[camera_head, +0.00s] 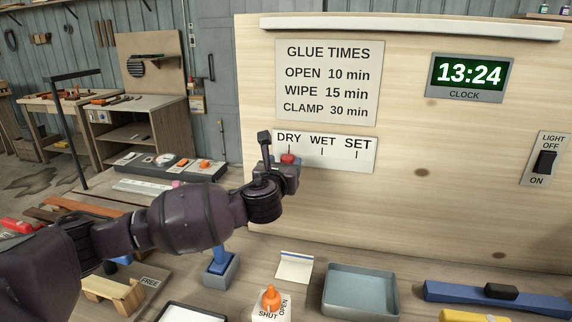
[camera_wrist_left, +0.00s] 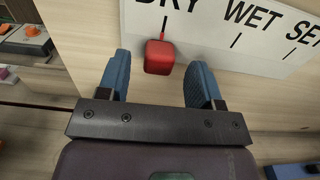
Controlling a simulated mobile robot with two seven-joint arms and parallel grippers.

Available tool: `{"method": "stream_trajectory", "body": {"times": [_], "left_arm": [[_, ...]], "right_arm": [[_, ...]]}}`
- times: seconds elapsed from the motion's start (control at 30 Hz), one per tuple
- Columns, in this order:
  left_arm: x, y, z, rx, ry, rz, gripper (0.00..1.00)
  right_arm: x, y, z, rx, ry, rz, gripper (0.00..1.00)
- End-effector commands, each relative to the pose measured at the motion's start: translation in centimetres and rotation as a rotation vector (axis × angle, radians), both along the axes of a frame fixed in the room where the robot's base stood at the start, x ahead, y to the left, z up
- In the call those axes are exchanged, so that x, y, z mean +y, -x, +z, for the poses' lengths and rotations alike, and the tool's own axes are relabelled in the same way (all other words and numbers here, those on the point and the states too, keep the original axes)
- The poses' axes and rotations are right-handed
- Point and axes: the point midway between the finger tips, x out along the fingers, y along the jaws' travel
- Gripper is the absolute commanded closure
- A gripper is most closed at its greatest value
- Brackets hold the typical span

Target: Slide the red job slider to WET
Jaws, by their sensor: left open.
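The red job slider (camera_head: 288,158) sits under the DRY mark at the left end of the white label strip (camera_head: 340,154) on the upright wooden board. In the left wrist view the red slider (camera_wrist_left: 159,57) shows as a small red block with its pointer at the DRY tick. The WET tick is to its right. My left gripper (camera_wrist_left: 157,80) is open, with one blue-padded finger on each side of the slider and visible gaps between. In the head view the left gripper (camera_head: 280,160) is at the board and partly covers the slider. My right gripper is not in view.
Below the board stand a grey tray (camera_head: 360,291), an orange SHUT/OPEN knob (camera_head: 271,298), a blue upright piece in a grey holder (camera_head: 220,265) and a blue bar (camera_head: 495,300). A light switch (camera_head: 545,162) and clock (camera_head: 469,77) are on the board's right. The board right of the slider is clear.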

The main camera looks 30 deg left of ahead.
Motion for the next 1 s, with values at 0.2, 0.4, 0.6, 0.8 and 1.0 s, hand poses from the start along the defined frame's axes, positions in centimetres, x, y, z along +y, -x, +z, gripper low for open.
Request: {"method": "stream_trajectory", "body": {"times": [0.2, 0.4, 0.6, 0.8, 1.0], "left_arm": [[0.4, -1.5, 0.0, 0.000, 0.000, 0.000, 0.40], [0.4, -1.7, 0.0, 0.000, 0.000, 0.000, 0.40], [0.4, -1.7, 0.0, 0.000, 0.000, 0.000, 0.53], [0.4, -1.7, 0.0, 0.000, 0.000, 0.000, 0.83], [0.4, -1.7, 0.0, 0.000, 0.000, 0.000, 1.00]], "right_arm": [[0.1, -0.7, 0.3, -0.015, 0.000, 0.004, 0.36], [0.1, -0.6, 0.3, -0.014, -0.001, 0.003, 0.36], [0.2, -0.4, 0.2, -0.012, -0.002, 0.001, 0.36], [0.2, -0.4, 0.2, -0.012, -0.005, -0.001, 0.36], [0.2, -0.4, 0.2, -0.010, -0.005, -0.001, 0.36]]}}
